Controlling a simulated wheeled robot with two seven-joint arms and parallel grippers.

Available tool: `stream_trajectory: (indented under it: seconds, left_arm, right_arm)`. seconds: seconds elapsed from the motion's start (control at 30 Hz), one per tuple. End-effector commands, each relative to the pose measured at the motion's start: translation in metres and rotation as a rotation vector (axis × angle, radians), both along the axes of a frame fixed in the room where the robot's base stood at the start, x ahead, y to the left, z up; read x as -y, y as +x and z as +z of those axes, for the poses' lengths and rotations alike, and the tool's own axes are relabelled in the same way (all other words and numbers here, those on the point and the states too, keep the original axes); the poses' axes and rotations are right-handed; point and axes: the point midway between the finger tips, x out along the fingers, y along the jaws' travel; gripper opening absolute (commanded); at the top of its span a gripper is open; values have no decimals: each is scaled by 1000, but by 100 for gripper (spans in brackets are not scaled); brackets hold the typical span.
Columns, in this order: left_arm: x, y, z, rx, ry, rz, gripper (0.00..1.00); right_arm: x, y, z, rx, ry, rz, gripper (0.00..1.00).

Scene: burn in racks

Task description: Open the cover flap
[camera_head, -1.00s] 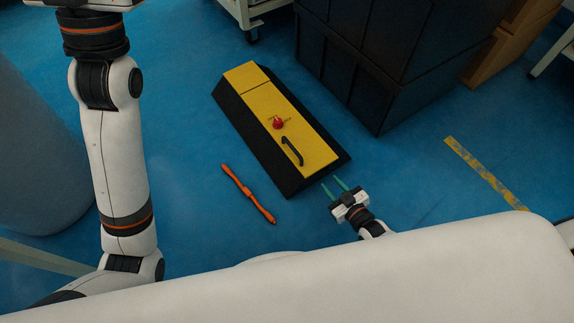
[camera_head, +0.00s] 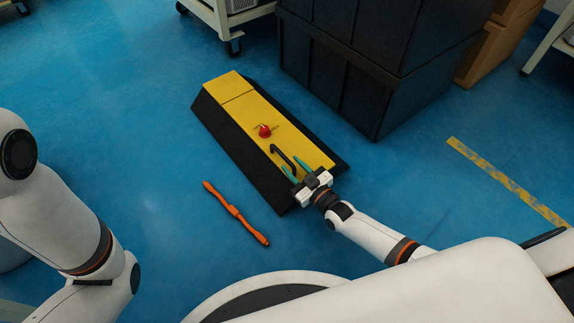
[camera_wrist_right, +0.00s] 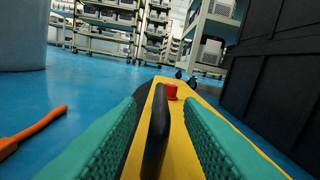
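The yellow cover flap (camera_head: 300,142) lies closed on a black sloped floor housing (camera_head: 235,150). A black bar handle (camera_head: 287,157) stands on it near its close end, and a red knob (camera_head: 264,131) sits beyond the handle. My right gripper (camera_head: 296,168) is at the near end of the flap, its green fingers open. In the right wrist view the handle (camera_wrist_right: 158,130) stands between the two open fingers (camera_wrist_right: 160,145), with a gap visible on each side. The red knob also shows there (camera_wrist_right: 171,91). My left gripper is out of view; only my left arm shows.
An orange bar-shaped tool (camera_head: 236,212) lies on the blue floor left of the housing. Large black crates (camera_head: 375,75) stand close behind on the right, with cardboard boxes (camera_head: 490,55) beyond. A wheeled rack (camera_head: 228,15) is at the back.

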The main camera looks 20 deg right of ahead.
Motion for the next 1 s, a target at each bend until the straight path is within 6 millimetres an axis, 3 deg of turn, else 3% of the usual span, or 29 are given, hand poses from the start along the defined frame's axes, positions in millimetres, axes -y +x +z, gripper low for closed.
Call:
stream_trajectory:
  seconds: [0.03,0.23,0.57,0.6,0.8,1.0]
  left_arm:
    - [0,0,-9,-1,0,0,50]
    - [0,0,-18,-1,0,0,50]
    - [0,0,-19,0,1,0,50]
    - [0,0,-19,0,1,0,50]
    - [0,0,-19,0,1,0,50]
    - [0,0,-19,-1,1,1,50]
  right_arm:
    - [-3,9,-4,2,1,0,33]
    - [-10,28,-2,0,0,-1,33]
    - [-12,32,0,-2,-1,0,33]
    - [-12,32,0,-2,-1,0,32]
    - [-11,32,0,-2,-1,-1,0]
    - [-11,32,0,-1,-2,-1,0]
